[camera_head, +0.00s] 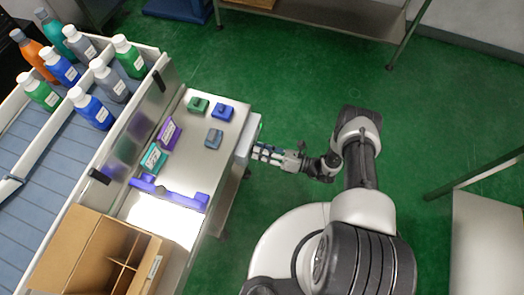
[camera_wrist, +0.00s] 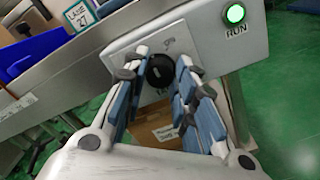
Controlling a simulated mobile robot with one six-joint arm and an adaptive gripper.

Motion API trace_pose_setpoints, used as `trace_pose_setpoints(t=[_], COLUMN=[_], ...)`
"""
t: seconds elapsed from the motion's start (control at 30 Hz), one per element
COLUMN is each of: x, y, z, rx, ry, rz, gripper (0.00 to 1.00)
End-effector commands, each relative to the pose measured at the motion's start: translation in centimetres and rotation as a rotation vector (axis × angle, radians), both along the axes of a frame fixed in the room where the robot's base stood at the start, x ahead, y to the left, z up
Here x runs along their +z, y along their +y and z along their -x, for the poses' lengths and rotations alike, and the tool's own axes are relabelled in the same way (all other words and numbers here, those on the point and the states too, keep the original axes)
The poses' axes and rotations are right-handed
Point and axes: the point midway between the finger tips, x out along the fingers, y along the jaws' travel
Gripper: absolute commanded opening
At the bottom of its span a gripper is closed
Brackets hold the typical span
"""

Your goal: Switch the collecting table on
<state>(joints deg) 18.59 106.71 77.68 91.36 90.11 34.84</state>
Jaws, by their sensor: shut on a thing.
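The collecting table (camera_head: 182,115) is a steel surface beside the conveyor in the head view. A grey control box (camera_wrist: 205,45) is fixed to its side; it also shows in the head view (camera_head: 247,135). In the wrist view a black rotary knob (camera_wrist: 160,72) sits on the box, with an ON mark above it. A green RUN lamp (camera_wrist: 235,13) is lit at the upper right of the box. My gripper (camera_wrist: 160,66) is shut on the knob, with a blue-padded finger on each side. The fingers partly hide the knob and its lower marking.
Several bottles (camera_head: 92,108) stand on the conveyor (camera_head: 30,165). An open cardboard box (camera_head: 85,250) stands at the lower left.

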Motion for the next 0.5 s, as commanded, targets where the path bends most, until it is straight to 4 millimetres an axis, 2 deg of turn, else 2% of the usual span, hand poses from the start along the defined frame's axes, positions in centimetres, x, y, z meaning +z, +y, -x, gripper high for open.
trace_pose_setpoints(t=[0.5], x=[-0.09], y=[-0.02], z=[-0.04], rx=[0.0], ry=[0.449], rz=[-0.163], gripper=[0.02])
